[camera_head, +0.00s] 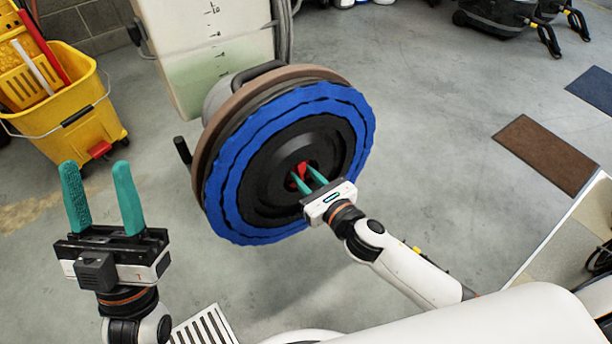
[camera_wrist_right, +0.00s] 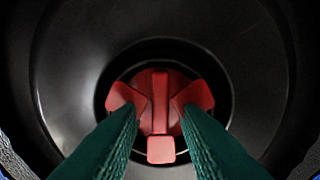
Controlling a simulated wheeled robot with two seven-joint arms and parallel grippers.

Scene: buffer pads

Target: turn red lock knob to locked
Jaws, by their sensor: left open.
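The red lock knob (camera_head: 302,168) sits in the dark centre of a round pad with a blue ring (camera_head: 228,160). In the right wrist view the red knob (camera_wrist_right: 160,88) has an upright middle bar, a block at its lower end and a wing on each side. My right gripper (camera_head: 308,178) reaches to the hub from the lower right. Its green fingertips (camera_wrist_right: 160,115) lie one on each side of the bar, over the wings, with visible gaps; contact cannot be told. My left gripper (camera_head: 95,180) is open, empty and pointing up at the lower left, away from the pad.
The pad is on a machine with a pale tank (camera_head: 210,45) behind it. A yellow mop bucket (camera_head: 65,110) stands at the left. A brown mat (camera_head: 548,153) and a blue mat (camera_head: 594,90) lie at the right. The floor between is clear.

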